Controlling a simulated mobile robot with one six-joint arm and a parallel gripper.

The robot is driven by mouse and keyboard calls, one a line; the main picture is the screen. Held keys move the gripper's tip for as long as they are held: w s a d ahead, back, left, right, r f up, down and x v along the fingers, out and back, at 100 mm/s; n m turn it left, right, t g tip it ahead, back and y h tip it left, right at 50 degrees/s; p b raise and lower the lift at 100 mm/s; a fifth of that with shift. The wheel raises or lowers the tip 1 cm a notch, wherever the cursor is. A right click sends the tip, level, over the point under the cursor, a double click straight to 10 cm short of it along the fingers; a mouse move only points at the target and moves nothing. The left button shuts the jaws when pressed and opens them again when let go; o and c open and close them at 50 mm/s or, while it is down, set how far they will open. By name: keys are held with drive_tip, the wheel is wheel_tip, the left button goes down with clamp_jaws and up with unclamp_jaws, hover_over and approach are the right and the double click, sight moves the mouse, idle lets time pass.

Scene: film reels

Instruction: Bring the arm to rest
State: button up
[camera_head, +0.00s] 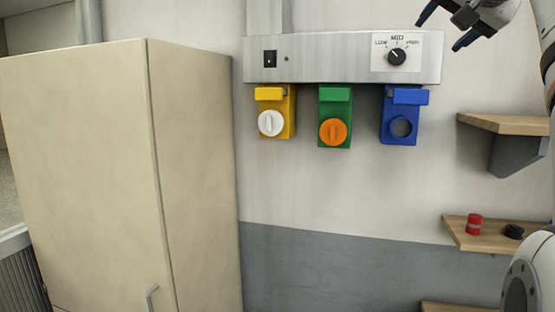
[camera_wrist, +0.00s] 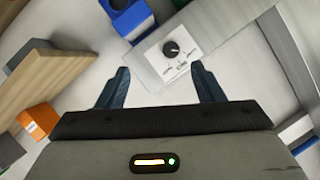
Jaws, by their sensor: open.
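My gripper (camera_head: 447,26) is at the top right of the head view, in front of the wall and near the right end of the metal panel (camera_head: 330,72). Its two dark fingers are apart with nothing between them. In the wrist view the open fingers (camera_wrist: 160,87) point toward the panel's white dial plate. The black knob (camera_head: 397,57) on that plate also shows in the wrist view (camera_wrist: 171,49), beyond the fingertips and apart from them. My arm runs down the right edge of the head view.
Yellow (camera_head: 289,97), green (camera_head: 336,112) and blue (camera_head: 397,130) holders hang under the panel. Wooden shelves (camera_head: 510,124) stick out at right; the middle one carries a red item (camera_head: 474,224) and a black item (camera_head: 513,231). A tall beige cabinet (camera_head: 85,180) fills the left.

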drive_tip(key=s+a+f+n+g+b, duration=0.1)
drive_tip(key=a+f+g, duration=0.15)
drive_tip(key=f, duration=0.75)
drive_tip(key=a+f+n+g+b, duration=0.1)
drive_tip(key=a+f+b, duration=0.15)
drive_tip(key=f, duration=0.85)
drive_tip(key=s+a+f+n+g+b, duration=0.15)
drive_tip(key=a+f, duration=0.25)
drive_tip(key=f, duration=0.6)
drive_tip(key=s+a+f+n+g, duration=0.1)
drive_tip(key=s+f, duration=0.4)
drive_tip(key=f, duration=0.5)
drive_tip(key=s+a+f+n+g+b, duration=0.1)
drive_tip(key=s+a+f+g, duration=0.1)
drive_tip(key=s+f, duration=0.4)
drive_tip(key=s+a+f+n+g+b, duration=0.1)
drive_tip(key=s+f, duration=0.4)
drive_tip(key=f, duration=1)
drive_tip(key=shift+s+a+f+n+g, duration=0.15)
drive_tip(key=shift+a+f+n+g, duration=0.25)
drive_tip(key=shift+a+n+g, duration=0.3)
